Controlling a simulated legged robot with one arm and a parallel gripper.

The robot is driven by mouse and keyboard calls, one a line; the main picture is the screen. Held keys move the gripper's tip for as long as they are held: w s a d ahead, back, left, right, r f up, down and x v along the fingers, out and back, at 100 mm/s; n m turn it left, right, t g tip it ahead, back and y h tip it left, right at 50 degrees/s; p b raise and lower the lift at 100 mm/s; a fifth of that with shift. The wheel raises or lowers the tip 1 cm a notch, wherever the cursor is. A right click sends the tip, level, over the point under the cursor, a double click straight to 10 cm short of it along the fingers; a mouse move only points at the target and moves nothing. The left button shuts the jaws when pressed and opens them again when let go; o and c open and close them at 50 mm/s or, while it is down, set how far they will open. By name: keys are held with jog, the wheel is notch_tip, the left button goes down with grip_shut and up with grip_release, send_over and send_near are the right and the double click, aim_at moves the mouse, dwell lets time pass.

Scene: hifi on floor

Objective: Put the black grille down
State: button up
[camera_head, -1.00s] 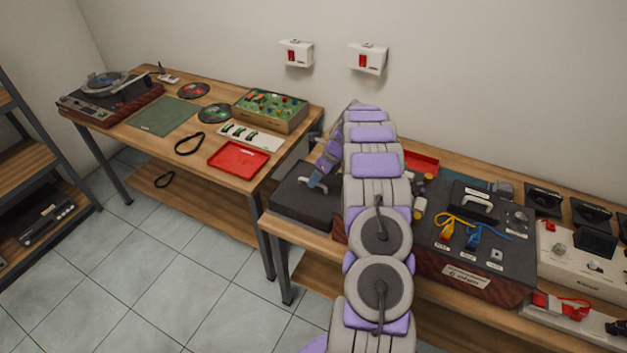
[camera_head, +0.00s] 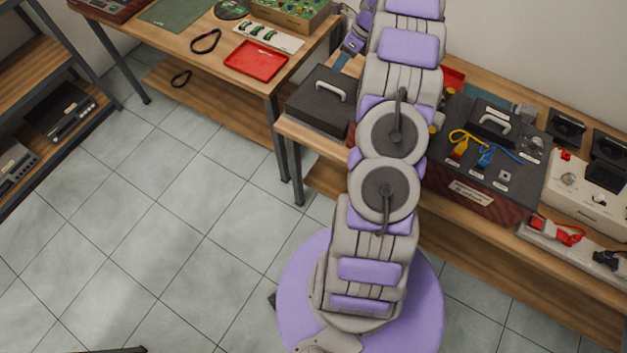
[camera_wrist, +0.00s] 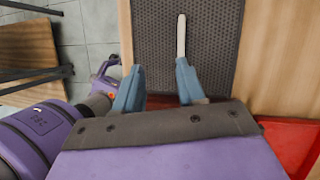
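The black grille (camera_head: 312,105) lies flat at the left end of the right bench, with its pale handle (camera_head: 330,90) on top. In the wrist view its dark mesh (camera_wrist: 225,45) fills the upper middle, and the handle (camera_wrist: 181,38) stands close to the tip of the right finger. My gripper (camera_wrist: 158,85) is open, with a clear gap between its two blue fingers and nothing between them. In the head view my gripper (camera_head: 342,62) hangs just behind the grille, apart from the handle as far as I can see.
A red tray (camera_head: 453,78) is partly hidden behind my arm; red also shows in the wrist view (camera_wrist: 290,145). A dark unit (camera_head: 490,190) with yellow and blue leads stands right of my arm. The left bench (camera_head: 215,55) holds another red tray (camera_head: 256,61). The tiled floor is clear.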

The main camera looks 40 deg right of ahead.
jog(key=s+a+r+n+g, duration=0.1)
jog(key=s+a+r+n, duration=0.3)
jog(key=a, duration=0.5)
jog(key=s+a+r+n+g, duration=0.1)
jog(key=s+a+r+n, duration=0.1)
jog(key=a+r+n, duration=0.5)
jog(key=s+a+r+n+g, duration=0.1)
jog(key=s+a+r+n, duration=0.25)
jog(key=a, duration=0.75)
jog(key=s+a+n+h, duration=0.1)
jog(key=s+a+n, duration=0.2)
jog(key=s, duration=0.6)
jog(key=s+a+n+g+h, duration=0.1)
jog(key=s+a+n, duration=0.3)
jog(key=s+n, duration=0.3)
jog(key=s+a+n+h, duration=0.1)
jog(key=s+a+n, duration=0.3)
jog(key=s, duration=0.7)
jog(key=shift+a+n+g+h, duration=0.25)
jog(key=shift+n+g+h, duration=0.15)
jog(key=shift+n, duration=0.35)
jog(key=shift+a+r, duration=0.1)
